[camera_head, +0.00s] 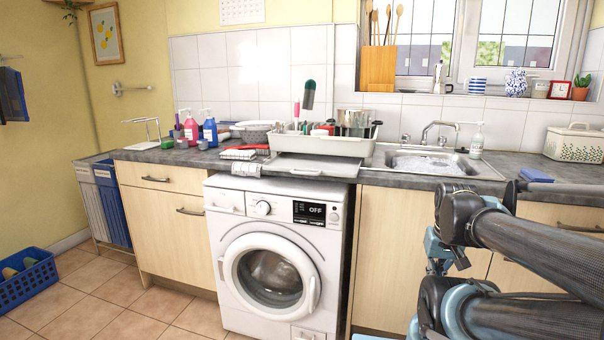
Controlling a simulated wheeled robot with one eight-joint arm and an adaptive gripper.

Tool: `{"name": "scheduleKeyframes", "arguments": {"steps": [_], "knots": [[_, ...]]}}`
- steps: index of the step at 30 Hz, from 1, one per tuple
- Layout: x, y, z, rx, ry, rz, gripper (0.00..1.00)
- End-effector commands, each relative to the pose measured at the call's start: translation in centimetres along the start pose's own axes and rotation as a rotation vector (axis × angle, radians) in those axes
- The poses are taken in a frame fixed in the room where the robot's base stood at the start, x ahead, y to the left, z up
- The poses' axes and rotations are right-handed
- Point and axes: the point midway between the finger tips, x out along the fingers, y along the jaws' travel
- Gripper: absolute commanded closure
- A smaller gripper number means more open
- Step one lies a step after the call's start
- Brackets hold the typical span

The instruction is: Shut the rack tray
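The dish rack (320,143) is a light grey tub on the counter, left of the sink, holding utensils and dishes. Its grey rack tray (306,166) sticks out from under its front, toward the counter's front edge above the washing machine. The tray looks flat and pulled out. My arm is at the lower right, in front of the cupboards right of the washing machine, well apart from the tray. I cannot make out my gripper's fingers in this view.
A folded cloth (246,168) hangs at the counter edge just left of the tray. Soap bottles (209,129) stand further left. The sink (432,163) with its tap is on the right. The washing machine (273,258) stands below.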

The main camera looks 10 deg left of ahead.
Motion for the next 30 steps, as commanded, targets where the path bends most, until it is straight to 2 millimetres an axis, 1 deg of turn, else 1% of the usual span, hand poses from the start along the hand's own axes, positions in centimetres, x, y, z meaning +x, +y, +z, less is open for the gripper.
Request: {"name": "scheduleKeyframes", "arguments": {"steps": [4,6,8,11,14,15,20,23,24,26,29,30], "knots": [[0.0,0.0,0.0,-0.001,0.0,0.0,1.0],[-0.8,-0.1,0.5,-0.019,0.011,0.0,1.0],[-1.4,-0.3,0.1,-0.061,0.011,0.0,1.0],[-2.9,-0.9,-1.6,-0.197,0.008,0.0,1.0],[-5.2,-2.1,-4.1,-0.405,0.005,0.003,1.0],[-6.2,-2.7,-5.3,-0.502,0.004,0.004,1.0],[-10.0,-6.0,-9.8,-0.896,0.0,0.009,1.0],[-12.2,-8.7,-12.4,-1.141,-0.002,0.013,1.0],[-13.0,-9.8,-13.4,-1.239,-0.003,0.015,1.0],[-14.2,-11.7,-14.9,-1.386,-0.004,0.018,1.0],[-16.1,-15.1,-17.1,-1.631,-0.004,0.024,1.0],[-16.8,-16.6,-17.9,-1.729,-0.004,0.027,1.0]]}}
